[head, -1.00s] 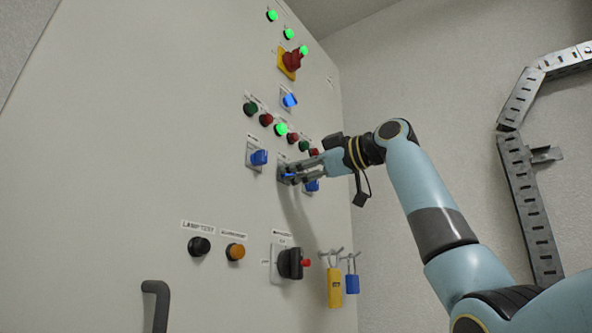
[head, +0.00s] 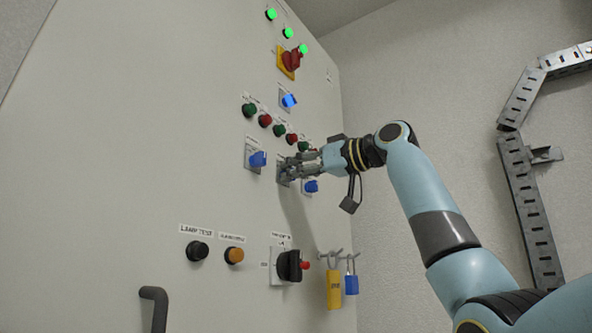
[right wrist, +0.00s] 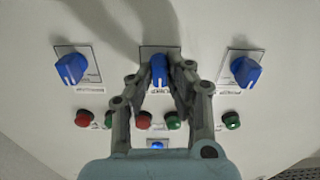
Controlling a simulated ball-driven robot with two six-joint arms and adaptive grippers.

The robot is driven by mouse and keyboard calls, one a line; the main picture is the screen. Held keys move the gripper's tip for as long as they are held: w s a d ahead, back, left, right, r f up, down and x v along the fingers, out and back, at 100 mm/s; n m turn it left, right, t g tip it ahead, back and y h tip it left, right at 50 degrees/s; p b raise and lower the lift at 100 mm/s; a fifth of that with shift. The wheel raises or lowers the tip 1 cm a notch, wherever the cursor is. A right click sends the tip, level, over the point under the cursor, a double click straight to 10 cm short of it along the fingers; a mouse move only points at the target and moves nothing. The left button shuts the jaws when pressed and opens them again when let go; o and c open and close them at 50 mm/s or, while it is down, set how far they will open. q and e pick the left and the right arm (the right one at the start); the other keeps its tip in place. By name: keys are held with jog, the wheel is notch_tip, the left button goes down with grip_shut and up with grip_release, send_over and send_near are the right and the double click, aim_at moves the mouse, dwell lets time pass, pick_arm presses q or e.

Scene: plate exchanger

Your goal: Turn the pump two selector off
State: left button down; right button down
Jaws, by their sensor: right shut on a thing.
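Three blue selectors sit in a row on the grey cabinet door. My right gripper (head: 288,169) is shut on the middle selector (right wrist: 158,71), with a finger on each side of it in the right wrist view. Its white mark points to the bottom of that picture, toward the push buttons. In the head view the fingers hide this knob, and only part of its plate shows. The other two selectors are the left one (head: 258,158) and the right one (head: 311,186). My left gripper is not in view.
Green and red buttons (head: 265,120) stand in a row just above the selectors, all unlit. A black rotary switch (head: 289,265) and padlocks (head: 334,288) are below.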

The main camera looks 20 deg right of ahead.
jog(key=shift+r+m, duration=0.1)
jog(key=shift+m, duration=0.3)
jog(key=c, duration=1.5)
grip_release()
jog(key=shift+c, duration=0.2)
jog(key=shift+o, duration=1.3)
jog(key=shift+w+a, duration=0.1)
jog(key=shift+w, duration=0.05)
jog(key=v, duration=1.2)
